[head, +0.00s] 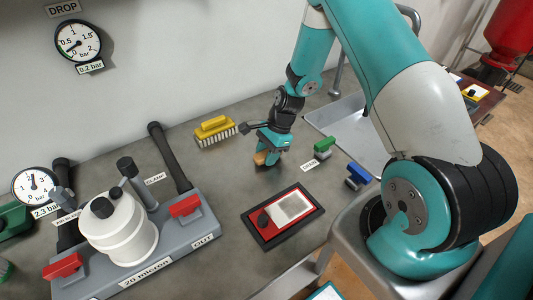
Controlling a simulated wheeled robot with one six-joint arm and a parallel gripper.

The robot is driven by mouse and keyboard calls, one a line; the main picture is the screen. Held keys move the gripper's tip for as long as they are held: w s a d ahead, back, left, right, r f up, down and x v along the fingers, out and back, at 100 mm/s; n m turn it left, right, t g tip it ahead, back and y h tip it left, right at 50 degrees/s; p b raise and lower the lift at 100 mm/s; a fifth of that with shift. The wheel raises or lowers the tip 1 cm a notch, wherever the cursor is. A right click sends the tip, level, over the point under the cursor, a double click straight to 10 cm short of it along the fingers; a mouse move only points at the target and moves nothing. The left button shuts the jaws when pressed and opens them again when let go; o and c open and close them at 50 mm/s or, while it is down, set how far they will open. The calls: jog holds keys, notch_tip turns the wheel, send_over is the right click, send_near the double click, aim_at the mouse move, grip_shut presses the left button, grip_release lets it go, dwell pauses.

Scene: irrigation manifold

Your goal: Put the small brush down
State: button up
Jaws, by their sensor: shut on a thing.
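My gripper (268,154) points down, low over the grey bench top, right of the yellow brush. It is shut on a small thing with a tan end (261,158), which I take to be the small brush. The gripper hides most of it, and I cannot tell whether it touches the bench. A larger yellow brush (213,124) with pale bristles lies on the bench to the left of my gripper.
A black-framed red tray (257,233) lies in front of my gripper. Green (323,147) and blue (358,177) clips stand to the right, by a small label. The filter manifold (120,228) with red valve handles fills the left. A metal sink basin (362,125) is behind right.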

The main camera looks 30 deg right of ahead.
jog(key=o, duration=0.9)
jog(key=b+v, duration=0.1)
jog(key=v, duration=1.1)
jog(key=s+a+r+n, duration=0.3)
jog(key=a+r+n, duration=0.2)
jog(key=a+r, duration=0.1)
jog(key=s+a+r+n, duration=0.3)
jog(key=a+r+n, duration=0.2)
jog(key=a+r, duration=0.1)
jog(key=s+a+r+n, duration=0.2)
jog(key=s+a+n, duration=0.1)
jog(key=s+n, duration=0.2)
jog(key=s+a+r+n, duration=0.3)
jog(key=s+n, duration=0.2)
jog(key=s, duration=0.1)
jog(key=s+a+r+n, duration=0.2)
jog(key=s+a+n, duration=0.1)
jog(key=s+n, duration=0.2)
jog(key=shift+s+a+r, duration=0.3)
jog(key=shift+s+a, duration=0.05)
jog(key=shift+s, duration=0.05)
